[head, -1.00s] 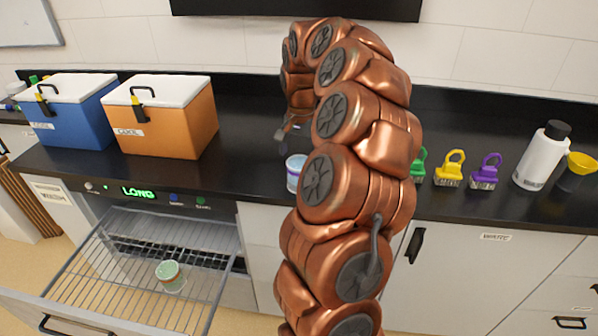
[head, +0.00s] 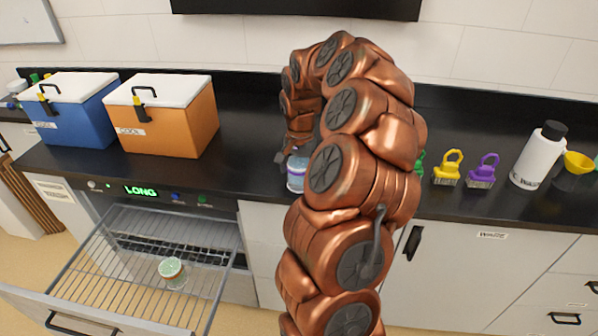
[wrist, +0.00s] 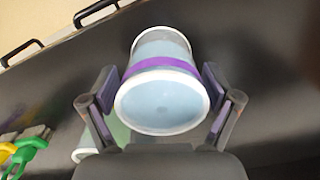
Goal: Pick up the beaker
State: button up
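The beaker (head: 297,175) stands near the front edge of the black counter, partly hidden behind my arm. In the wrist view the beaker (wrist: 163,95) has pale blue contents, a white rim and a purple band. My gripper (wrist: 159,78) has one finger on each side of it, level with the band. The fingers are spread, with narrow gaps seeming to show beside the beaker. In the head view my gripper (head: 284,158) is at the beaker's upper left, mostly hidden by the arm.
A greenish container (wrist: 88,146) is close beside the beaker. An orange cooler (head: 170,120) and a blue cooler (head: 75,115) stand left. Yellow (head: 448,168) and purple (head: 484,171) brushes and a white bottle (head: 538,158) stand right. An open drawer rack (head: 120,270) holds a green-topped jar (head: 172,272).

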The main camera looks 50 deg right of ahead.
jog(key=c, duration=0.9)
